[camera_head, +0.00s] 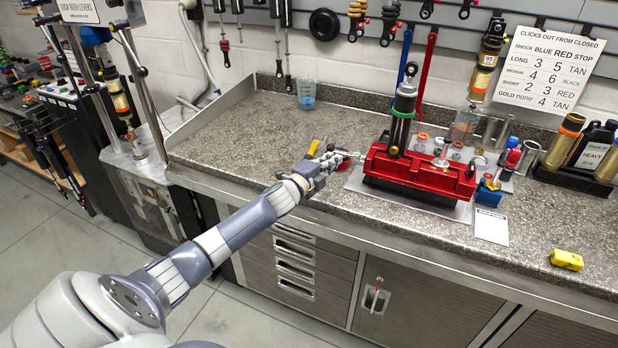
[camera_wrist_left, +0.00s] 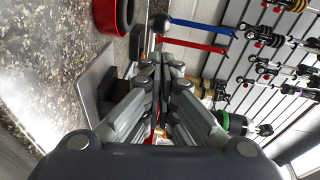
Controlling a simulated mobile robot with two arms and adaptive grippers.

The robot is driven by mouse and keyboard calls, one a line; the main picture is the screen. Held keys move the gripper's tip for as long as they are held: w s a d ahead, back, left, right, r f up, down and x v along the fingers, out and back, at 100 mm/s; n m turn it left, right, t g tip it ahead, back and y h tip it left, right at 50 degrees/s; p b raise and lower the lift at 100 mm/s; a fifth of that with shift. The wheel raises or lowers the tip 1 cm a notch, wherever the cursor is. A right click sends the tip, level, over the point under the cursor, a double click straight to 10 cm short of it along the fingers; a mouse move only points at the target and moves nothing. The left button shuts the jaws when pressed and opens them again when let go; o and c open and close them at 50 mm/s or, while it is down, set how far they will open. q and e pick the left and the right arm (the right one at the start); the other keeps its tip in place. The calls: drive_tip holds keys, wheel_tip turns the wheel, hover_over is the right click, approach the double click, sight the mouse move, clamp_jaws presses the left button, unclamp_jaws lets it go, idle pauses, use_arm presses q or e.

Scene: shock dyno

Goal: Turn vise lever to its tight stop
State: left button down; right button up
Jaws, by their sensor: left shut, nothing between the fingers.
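The red vise (camera_head: 415,176) sits on a grey plate on the bench, with a black and green shock (camera_head: 402,115) standing upright at it. My left gripper (camera_head: 345,156) reaches in from the left and is at the vise's left end. Its fingers are shut with nothing held between them. A small bright metal part shows at the fingertips, but I cannot tell whether it is the vise lever or whether they touch. In the left wrist view the closed fingers (camera_wrist_left: 160,65) fill the middle and hide much of what lies ahead. My right gripper is not in view.
A blue measuring cup (camera_head: 306,93) stands at the back of the bench. Bottles (camera_head: 595,145) and a fluid jar crowd the right. Tools hang on the wall.

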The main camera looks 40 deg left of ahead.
use_arm(q)
drive_tip(key=shift+s+a+b, duration=0.55)
drive_tip(key=shift+s+b, duration=0.55)
drive_tip(key=shift+s, duration=3.8)
drive_tip(key=s+d+f+n+g+y, duration=0.2)
drive_tip(key=s+d+f+n+g, duration=0.5)
drive_tip(key=s+d+f, duration=0.5)
drive_tip(key=s+d+f+n+g+h, duration=0.1)
drive_tip(key=s+d+f+n+g, duration=0.2)
drive_tip(key=s, duration=0.4)
drive_tip(key=s+d+n+g+h, duration=0.1)
drive_tip(key=s+d+n, duration=0.1)
drive_tip(key=s+d, duration=0.4)
drive_tip(key=s+d+f+n+g+h, duration=0.1)
drive_tip(key=s+d+f+n+g, duration=0.15)
drive_tip(key=s, duration=0.65)
wheel_tip(320, 180, down, 27)
drive_tip(key=s+g, duration=0.1)
drive_tip(key=s, duration=0.1)
drive_tip(key=s+a+f+g, duration=0.1)
drive_tip(key=s+a+f, duration=0.1)
drive_tip(key=s+f, duration=1.2)
drive_tip(key=shift+s+a+f, duration=0.15)
drive_tip(key=shift+s+f, duration=0.2)
drive_tip(key=shift+s, duration=0.65)
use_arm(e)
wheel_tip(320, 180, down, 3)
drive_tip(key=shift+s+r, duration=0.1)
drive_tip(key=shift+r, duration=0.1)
